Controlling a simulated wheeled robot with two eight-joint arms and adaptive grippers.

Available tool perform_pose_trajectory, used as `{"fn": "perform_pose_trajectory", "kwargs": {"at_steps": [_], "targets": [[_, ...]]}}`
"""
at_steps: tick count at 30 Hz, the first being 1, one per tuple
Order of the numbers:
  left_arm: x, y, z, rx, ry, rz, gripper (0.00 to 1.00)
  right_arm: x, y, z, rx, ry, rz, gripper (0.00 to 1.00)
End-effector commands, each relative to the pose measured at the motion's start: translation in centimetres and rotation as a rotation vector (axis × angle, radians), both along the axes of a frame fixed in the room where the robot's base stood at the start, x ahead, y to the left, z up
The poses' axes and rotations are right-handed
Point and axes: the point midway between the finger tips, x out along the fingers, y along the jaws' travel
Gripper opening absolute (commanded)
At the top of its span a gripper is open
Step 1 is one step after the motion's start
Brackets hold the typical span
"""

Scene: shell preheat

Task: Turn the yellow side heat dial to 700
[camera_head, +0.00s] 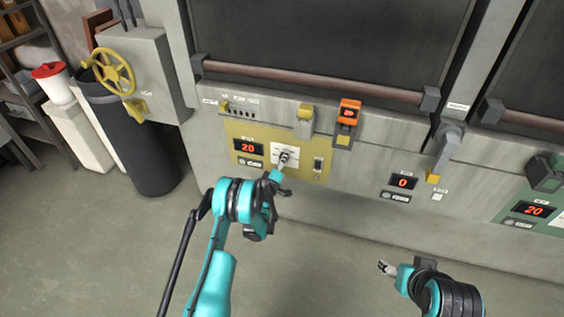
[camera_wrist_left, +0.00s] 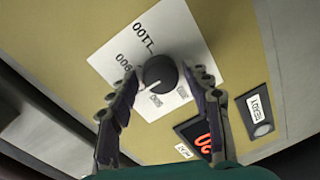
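The yellow side panel (camera_head: 235,131) is on the furnace front, with a red display (camera_head: 248,148) reading 20. The heat dial (camera_wrist_left: 160,73) is a round black knob on a white scale plate (camera_wrist_left: 178,27); marks 1100 and 900 can be read, other marks are partly hidden. In the head view the plate (camera_head: 293,150) shows, with the dial mostly behind my gripper. My left gripper (camera_head: 284,158) is at the dial. In the left wrist view its fingers (camera_wrist_left: 165,85) are apart, one on each side of the knob; contact is unclear. My right gripper (camera_head: 386,268) is over the floor, away from the panel.
A grey lever with a yellow end (camera_head: 433,177) and a display reading 0 (camera_head: 403,183) are right of the yellow panel. A green panel (camera_head: 513,208) is further right. An orange device (camera_head: 348,112) sits above. A black bin (camera_head: 150,150) stands left.

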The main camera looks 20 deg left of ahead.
Motion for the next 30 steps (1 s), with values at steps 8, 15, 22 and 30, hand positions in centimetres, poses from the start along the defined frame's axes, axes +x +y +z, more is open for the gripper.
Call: {"fn": "perform_pose_trajectory", "kwargs": {"at_steps": [8,15,22,30], "targets": [[0.0,0.1,0.0,-0.001,0.000,0.001,0.57,0.0,0.0,0.0,0.000,0.000,0.000,0.62],[0.0,0.1,2.5,-0.001,0.000,0.001,0.57,0.0,0.0,0.0,0.000,0.000,0.000,0.62],[0.0,-0.3,7.2,-0.003,0.001,-0.004,0.57,0.0,0.0,0.0,0.000,0.000,0.000,0.62],[0.0,-0.1,9.9,-0.001,0.001,-0.002,0.57,0.0,0.0,0.0,0.000,0.000,0.000,0.62]]}}
